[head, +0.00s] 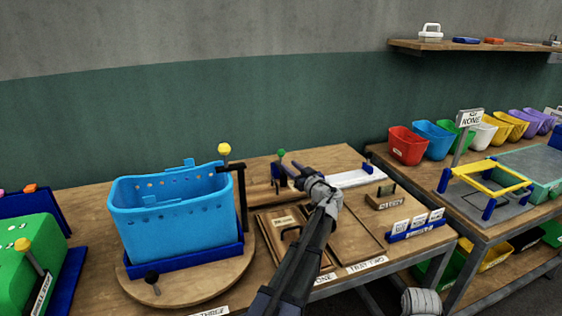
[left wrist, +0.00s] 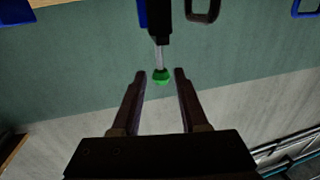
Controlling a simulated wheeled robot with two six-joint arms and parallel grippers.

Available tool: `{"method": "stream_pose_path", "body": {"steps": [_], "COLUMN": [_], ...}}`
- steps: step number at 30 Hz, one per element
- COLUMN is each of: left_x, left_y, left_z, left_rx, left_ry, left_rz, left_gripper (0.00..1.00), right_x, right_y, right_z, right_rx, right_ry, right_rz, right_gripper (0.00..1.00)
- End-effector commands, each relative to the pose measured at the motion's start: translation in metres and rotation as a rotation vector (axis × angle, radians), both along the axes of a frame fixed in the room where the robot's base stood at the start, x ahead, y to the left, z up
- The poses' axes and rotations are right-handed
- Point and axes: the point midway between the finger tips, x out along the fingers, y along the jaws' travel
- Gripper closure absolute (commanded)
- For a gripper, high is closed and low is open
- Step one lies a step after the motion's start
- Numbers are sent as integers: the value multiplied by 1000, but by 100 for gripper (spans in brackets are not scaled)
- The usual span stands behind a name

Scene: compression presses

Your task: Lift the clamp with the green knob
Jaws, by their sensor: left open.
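The clamp's green knob (head: 281,152) stands at the top of its lever, behind the wooden trays in the head view. In the left wrist view the green knob (left wrist: 161,78) sits at the end of a metal rod, in line with the gap between my fingertips. My left gripper (head: 289,172) is open and close to the knob in the head view. Its two dark fingers show in the left wrist view (left wrist: 160,92), one on each side of the knob, with no visible contact. Part of the clamp's base is hidden behind my gripper.
A blue perforated basket (head: 172,215) stands on a round wooden board (head: 190,288) at left, with a yellow knob (head: 224,149) beside it. A white tray (head: 358,179) lies right of my gripper. Blue-based labelled cards (head: 418,225) stand near the table's right edge.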

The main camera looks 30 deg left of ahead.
Motion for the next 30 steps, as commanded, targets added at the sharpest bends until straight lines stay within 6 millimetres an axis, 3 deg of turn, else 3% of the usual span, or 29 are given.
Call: {"method": "stream_pose_path", "body": {"steps": [13, 23, 30], "left_x": [32, 33, 33], "left_y": [55, 60, 60], "left_z": [0, 0, 0], "left_rx": [0, 0, 0], "left_ry": [1, 1, 1], "left_rz": [2, 0, 0], "left_gripper": [57, 57, 84], "right_x": [0, 0, 0], "right_y": [0, 0, 0], "right_z": [0, 0, 0], "right_rx": [0, 0, 0], "right_ry": [0, 0, 0], "right_rz": [0, 0, 0], "right_gripper": [50, 50, 50]}}
